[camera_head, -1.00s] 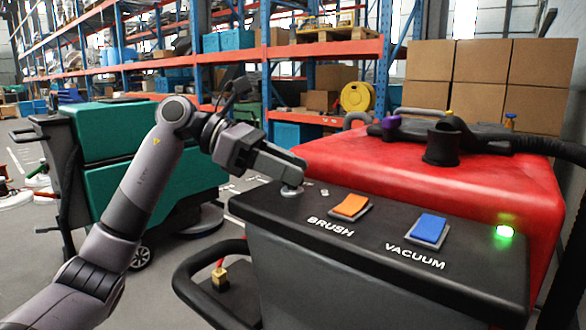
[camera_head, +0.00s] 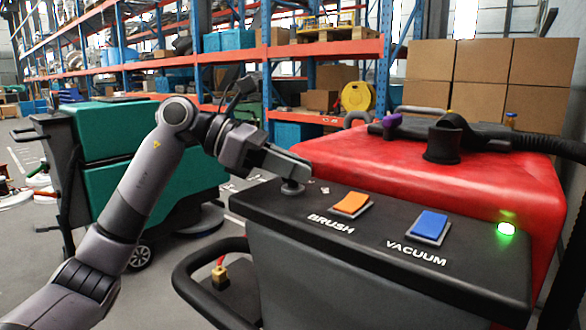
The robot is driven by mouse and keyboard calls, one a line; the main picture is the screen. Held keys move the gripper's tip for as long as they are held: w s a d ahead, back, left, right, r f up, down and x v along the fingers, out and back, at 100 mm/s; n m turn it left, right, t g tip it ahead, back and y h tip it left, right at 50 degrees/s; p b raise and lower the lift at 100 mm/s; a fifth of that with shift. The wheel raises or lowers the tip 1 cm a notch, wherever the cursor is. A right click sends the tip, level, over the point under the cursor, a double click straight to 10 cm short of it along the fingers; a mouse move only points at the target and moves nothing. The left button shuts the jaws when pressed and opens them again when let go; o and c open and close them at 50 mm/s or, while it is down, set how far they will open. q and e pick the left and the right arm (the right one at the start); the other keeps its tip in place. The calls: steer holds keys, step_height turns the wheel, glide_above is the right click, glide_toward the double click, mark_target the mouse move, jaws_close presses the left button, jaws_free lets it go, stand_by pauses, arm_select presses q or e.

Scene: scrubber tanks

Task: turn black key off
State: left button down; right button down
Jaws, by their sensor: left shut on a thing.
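My left gripper (camera_head: 293,181) comes in from the left and is shut at the far left corner of the scrubber's dark control panel (camera_head: 380,225). Its fingers are on the key spot there. The black key itself is hidden between the fingers; only a round base (camera_head: 292,189) shows just below the fingertips. A green indicator light (camera_head: 505,228) glows at the panel's right end. My right gripper is not in view.
An orange BRUSH switch (camera_head: 351,203) and a blue VACUUM switch (camera_head: 430,226) sit on the panel right of the gripper. The red tank (camera_head: 440,185) rises behind, with a black hose (camera_head: 520,140). A green scrubber (camera_head: 110,150) stands at left.

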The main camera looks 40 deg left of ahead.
arm_select(q)
steer(key=shift+n+t+y+b, duration=0.4)
steer(key=shift+n+t+y, duration=0.5)
steer(key=shift+n+t, duration=0.2)
steer(key=n+t+y, duration=0.2)
steer(key=n+y, duration=0.1)
steer(key=shift+r+n+t, duration=0.1)
steer(key=shift+n+t, duration=0.2)
steer(key=shift+t, duration=0.1)
steer(key=n+t+y, duration=0.1)
steer(key=n+y, duration=0.2)
steer(key=shift+d+p, duration=0.1)
steer(key=shift+p, duration=0.3)
steer(key=shift+n+t+y, duration=0.4)
steer(key=shift+n+y, duration=0.7)
steer(key=shift+y, duration=0.3)
steer(key=c, duration=1.1)
jaws_free()
steer(key=shift+c, duration=0.2)
steer(key=shift+s, duration=0.1)
steer(key=shift+v, duration=3.45)
